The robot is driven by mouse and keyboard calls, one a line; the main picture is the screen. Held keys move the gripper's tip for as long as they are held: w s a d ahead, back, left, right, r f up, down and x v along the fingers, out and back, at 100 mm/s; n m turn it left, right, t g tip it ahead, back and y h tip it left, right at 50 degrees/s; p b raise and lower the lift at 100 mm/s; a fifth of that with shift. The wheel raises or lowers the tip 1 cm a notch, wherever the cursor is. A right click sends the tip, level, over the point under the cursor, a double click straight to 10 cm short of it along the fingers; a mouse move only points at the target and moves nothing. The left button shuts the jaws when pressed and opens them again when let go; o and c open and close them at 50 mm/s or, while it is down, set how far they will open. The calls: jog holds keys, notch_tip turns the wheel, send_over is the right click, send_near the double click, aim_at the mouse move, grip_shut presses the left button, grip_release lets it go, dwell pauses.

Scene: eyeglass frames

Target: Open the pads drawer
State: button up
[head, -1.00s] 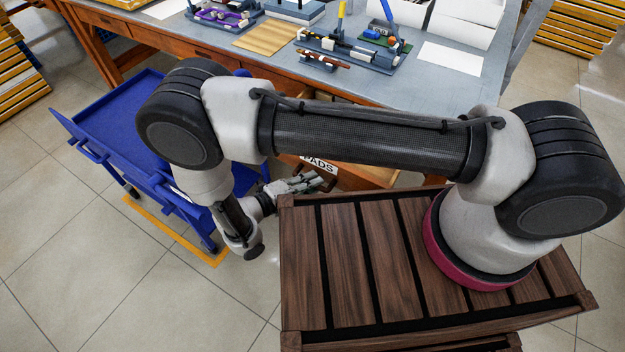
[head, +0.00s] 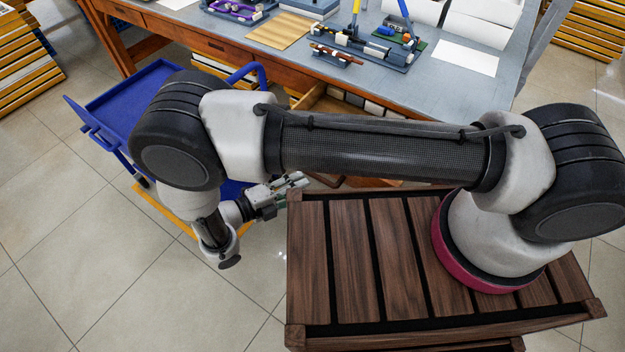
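A wooden drawer (head: 310,97) stands pulled out from under the workbench, and its inside shows above my arm in the head view. It holds several pale and grey block-like items (head: 350,99). My forearm hides the drawer's middle; a little brown wood shows below it, just right of my gripper. The PADS label is not visible now. My gripper (head: 298,182) is left of that wood, low beside the dark slatted platform. Its fingers are small in view, and I cannot tell how far apart they are or whether they touch the drawer.
A blue cart (head: 128,98) stands left of my arm, close to the bench. The grey workbench top (head: 470,85) carries trays, tools and papers. Stacked yellow-edged shelves (head: 25,65) stand at the far left. The tiled floor at the lower left is clear.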

jog(key=shift+v, duration=2.25)
